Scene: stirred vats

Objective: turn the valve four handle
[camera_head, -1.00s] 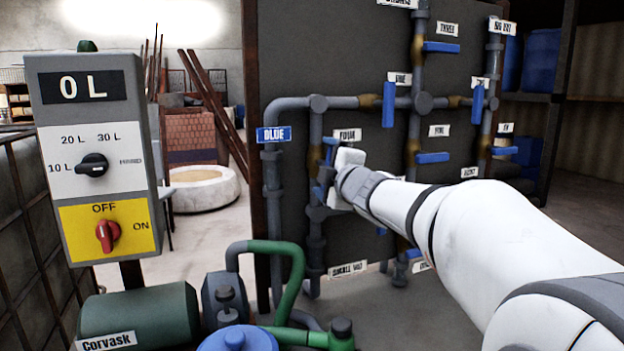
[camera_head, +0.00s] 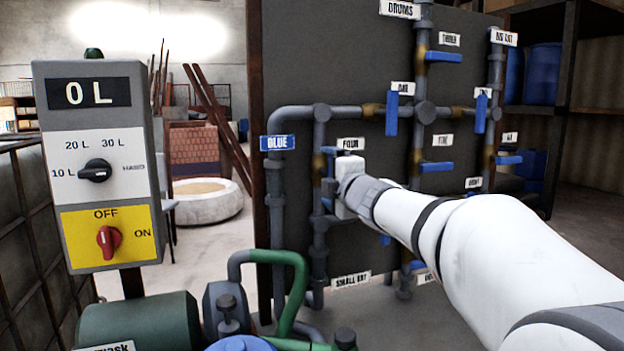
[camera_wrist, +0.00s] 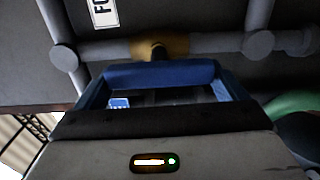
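The valve four handle shows in the wrist view as a blue bar (camera_wrist: 160,74) in front of a brass valve body (camera_wrist: 172,46) on a grey pipe. In the head view my gripper largely hides it, just below the label FOUR (camera_head: 350,143). My gripper (camera_head: 327,196) is at that pipe, with its white palm to the right. In the wrist view my gripper (camera_wrist: 162,84) has its two blue fingers wide apart, one at each end of the bar. Whether the fingertips press on the bar's ends is unclear.
Other blue-handled valves, such as valve three's handle (camera_head: 444,57), sit on the pipes right of and above my arm. A control box (camera_head: 100,165) reading 0 L stands at left. A green pump (camera_head: 140,322) and green hose (camera_head: 297,285) are in front at low level.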

